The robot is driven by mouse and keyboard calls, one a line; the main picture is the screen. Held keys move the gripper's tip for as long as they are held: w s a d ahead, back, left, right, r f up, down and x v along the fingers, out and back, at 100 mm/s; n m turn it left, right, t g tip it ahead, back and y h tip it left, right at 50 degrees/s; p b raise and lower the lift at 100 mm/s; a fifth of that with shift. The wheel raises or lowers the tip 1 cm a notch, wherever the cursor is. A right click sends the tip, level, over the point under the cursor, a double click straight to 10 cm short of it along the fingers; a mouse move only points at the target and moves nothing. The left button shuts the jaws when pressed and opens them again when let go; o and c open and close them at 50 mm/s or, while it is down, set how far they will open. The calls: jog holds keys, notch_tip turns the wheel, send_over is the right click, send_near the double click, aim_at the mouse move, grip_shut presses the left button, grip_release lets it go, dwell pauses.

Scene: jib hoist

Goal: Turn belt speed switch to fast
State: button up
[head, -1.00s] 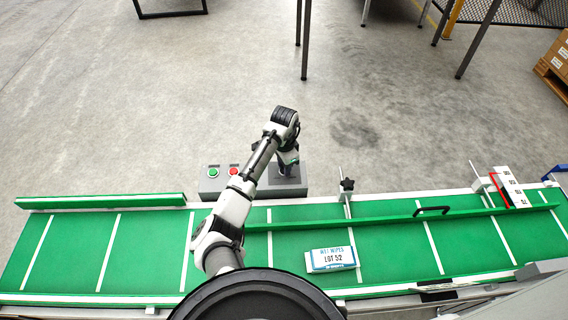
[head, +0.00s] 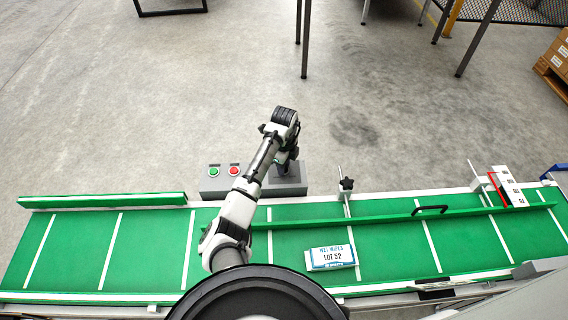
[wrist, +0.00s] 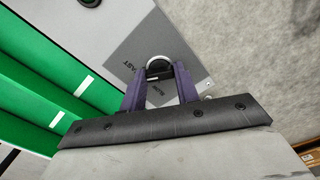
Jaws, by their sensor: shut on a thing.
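The belt speed switch (wrist: 158,66) shows in the wrist view as a dark round knob with a pale rim, on a grey plate (wrist: 145,42) lettered "FAST" and "SLOW". My gripper (wrist: 160,78) is shut on the knob, with a purple finger on either side. In the head view my gripper (head: 284,166) is over the right part of the grey control box (head: 258,187). My arm hides the switch there. Which mark the knob points to cannot be told.
A green button (head: 213,171) and a red button (head: 233,170) are on the box's left part. The green conveyor belt (head: 150,250) runs in front, with a labelled pack (head: 331,257) and a guide rail (head: 380,217). Bare floor lies behind the box.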

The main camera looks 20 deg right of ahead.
jog(key=shift+m, duration=1.6)
jog(key=o, duration=1)
jog(key=shift+r, duration=0.15)
notch_tip(320, 180, up, 14)
jog(key=shift+f+b, duration=0.2)
jog(key=shift+b, duration=0.25)
